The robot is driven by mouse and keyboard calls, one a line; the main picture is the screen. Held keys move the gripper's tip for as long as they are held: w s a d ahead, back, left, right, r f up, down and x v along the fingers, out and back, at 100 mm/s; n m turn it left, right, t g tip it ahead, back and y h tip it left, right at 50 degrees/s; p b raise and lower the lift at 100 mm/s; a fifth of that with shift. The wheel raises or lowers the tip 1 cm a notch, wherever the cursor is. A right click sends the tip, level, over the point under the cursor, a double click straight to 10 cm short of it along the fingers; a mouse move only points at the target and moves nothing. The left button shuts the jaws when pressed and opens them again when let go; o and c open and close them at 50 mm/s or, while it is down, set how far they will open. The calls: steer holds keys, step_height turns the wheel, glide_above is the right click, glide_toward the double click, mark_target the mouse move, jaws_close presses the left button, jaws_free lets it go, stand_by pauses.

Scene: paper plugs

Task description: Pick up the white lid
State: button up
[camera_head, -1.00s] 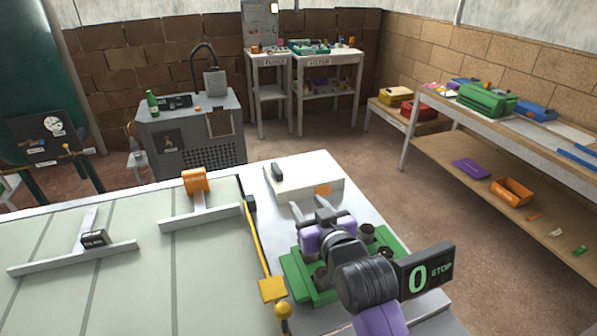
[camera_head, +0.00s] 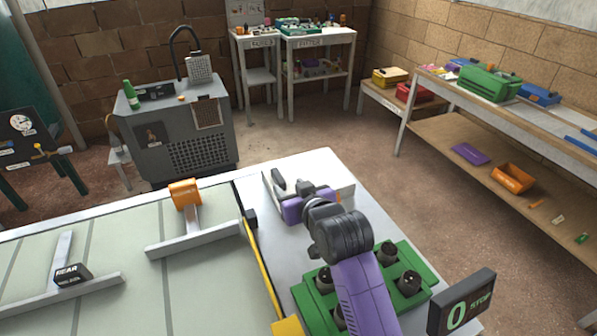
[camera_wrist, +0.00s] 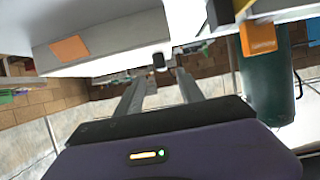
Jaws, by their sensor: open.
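The white lid (camera_head: 341,187) is a pale slab with a dark handle (camera_head: 279,180) on its left part. It lies near the far end of the white worktop, partly hidden by my gripper. In the wrist view the lid (camera_wrist: 112,42) fills the upper left, with an orange label (camera_wrist: 69,48) on its side. My gripper (camera_head: 303,186) is at the lid's near side in the head view. In the wrist view my gripper (camera_wrist: 161,72) is open, its two grey fingers apart. A small dark piece, perhaps the handle, shows between the fingertips. I cannot tell whether they touch the lid.
A green holder (camera_head: 412,297) with several dark plugs stands below my arm. Left is a pale panelled table (camera_head: 195,290) with a yellow bar along its edge and an orange-topped stand (camera_head: 187,196). A display reading 0 STOP (camera_head: 463,301) is at lower right.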

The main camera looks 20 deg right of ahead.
mark_target(281, 180)
steer(key=shift+p+x, duration=0.35)
steer(key=shift+x, duration=1.45)
steer(key=shift+p+x, duration=0.4)
steer(key=shift+x, duration=1.75)
steer(key=shift+a, duration=0.1)
steer(key=shift+c, duration=0.3)
steer(key=shift+r, duration=0.1)
jaws_close()
